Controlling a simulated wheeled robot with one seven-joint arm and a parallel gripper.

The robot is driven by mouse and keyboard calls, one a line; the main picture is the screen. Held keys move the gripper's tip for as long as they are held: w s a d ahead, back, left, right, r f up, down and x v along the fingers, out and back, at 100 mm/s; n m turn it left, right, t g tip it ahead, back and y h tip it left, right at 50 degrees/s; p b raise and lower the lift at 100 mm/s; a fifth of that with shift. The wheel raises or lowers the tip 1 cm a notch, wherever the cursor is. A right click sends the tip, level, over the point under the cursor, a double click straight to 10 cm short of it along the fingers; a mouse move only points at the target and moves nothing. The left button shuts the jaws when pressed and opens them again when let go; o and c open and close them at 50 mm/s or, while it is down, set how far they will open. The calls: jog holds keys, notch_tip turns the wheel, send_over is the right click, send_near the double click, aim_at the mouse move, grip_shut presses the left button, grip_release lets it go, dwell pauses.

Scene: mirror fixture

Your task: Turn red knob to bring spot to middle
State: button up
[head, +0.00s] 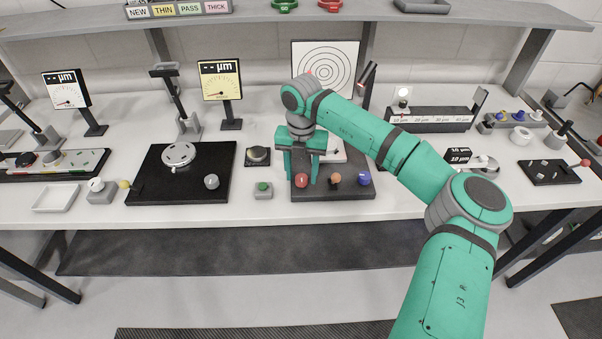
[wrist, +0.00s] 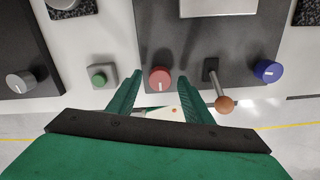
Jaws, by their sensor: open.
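The red knob (head: 301,181) sits at the front left of a dark fixture base (head: 345,190). In the wrist view the red knob (wrist: 160,78) has a pale mark line and shows between my fingertips, with gaps on both sides. My gripper (head: 300,178) is open above the knob, its fingers pointing down; the knob's height relative to the tips is hard to judge. The white target (head: 335,66) with black rings stands behind. A small red spot (head: 309,73) shows on it left of the middle, just above my arm. My arm hides the target's lower left.
An orange-brown ball-ended lever (wrist: 223,104) stands close right of my right finger, with a blue knob (wrist: 267,70) beyond. A green button box (wrist: 102,76) is left of my left finger. A grey knob (head: 211,181) sits on the black plate further left.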

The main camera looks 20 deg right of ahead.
jog(key=shift+f, duration=0.2)
jog(key=shift+c, duration=0.3)
jog(key=c, duration=1)
jog(key=shift+n, duration=0.4)
